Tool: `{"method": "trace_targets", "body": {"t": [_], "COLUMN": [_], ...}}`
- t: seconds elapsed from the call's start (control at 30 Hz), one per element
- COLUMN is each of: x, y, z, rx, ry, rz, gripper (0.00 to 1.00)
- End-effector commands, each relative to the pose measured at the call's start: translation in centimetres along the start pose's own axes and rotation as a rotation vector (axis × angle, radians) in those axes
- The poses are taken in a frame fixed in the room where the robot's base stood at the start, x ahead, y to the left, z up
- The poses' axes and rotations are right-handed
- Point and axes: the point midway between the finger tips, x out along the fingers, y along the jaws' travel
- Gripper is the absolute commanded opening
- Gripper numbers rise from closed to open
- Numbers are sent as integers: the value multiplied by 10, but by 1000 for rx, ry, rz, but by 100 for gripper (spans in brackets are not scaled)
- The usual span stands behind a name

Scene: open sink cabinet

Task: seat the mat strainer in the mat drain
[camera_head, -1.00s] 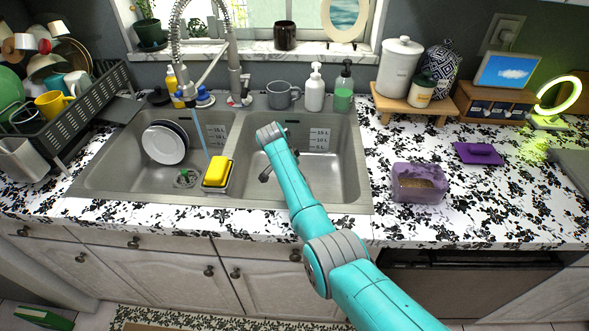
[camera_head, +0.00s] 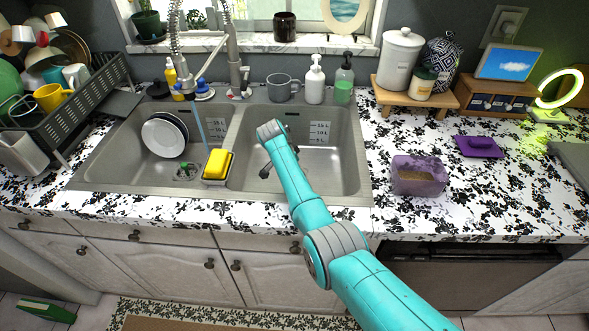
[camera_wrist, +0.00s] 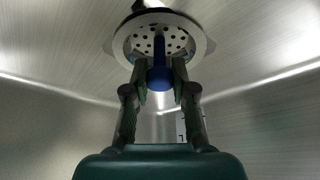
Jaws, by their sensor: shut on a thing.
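In the wrist view the strainer is a round, perforated metal disc (camera_wrist: 176,42) with a blue knob (camera_wrist: 159,78). My gripper (camera_wrist: 160,72) is shut on the knob. A pale metal ring (camera_wrist: 204,48) shows around the disc; I cannot tell whether the disc sits in it or hangs above it. In the head view my gripper (camera_head: 265,172) is low in the right basin (camera_head: 335,175), mostly hidden by my arm. The strainer and that basin's drain cannot be made out there. Another drain fitting (camera_head: 185,171) shows in the left basin.
A yellow sponge (camera_head: 217,162) in a holder stands at the basin divider. White plates (camera_head: 163,138) lean in the left basin. The faucet (camera_head: 235,60), a grey mug (camera_head: 281,88) and soap bottles (camera_head: 315,82) stand behind. A purple container (camera_head: 418,178) is on the right counter.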

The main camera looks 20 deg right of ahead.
Motion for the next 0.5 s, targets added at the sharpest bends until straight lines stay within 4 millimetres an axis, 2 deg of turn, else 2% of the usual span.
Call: {"method": "trace_targets", "body": {"t": [0.2,0.23,0.3,0.33,0.5], "x": [4,3,3,3,3], "y": [0,0,0,0,0], "z": [1,1,1,1,2], "rx": [0,0,0,0,0], "ry": [0,0,0,0,0], "rz": [1,0,0,0,1], "gripper": [0,33,50,55,55]}}
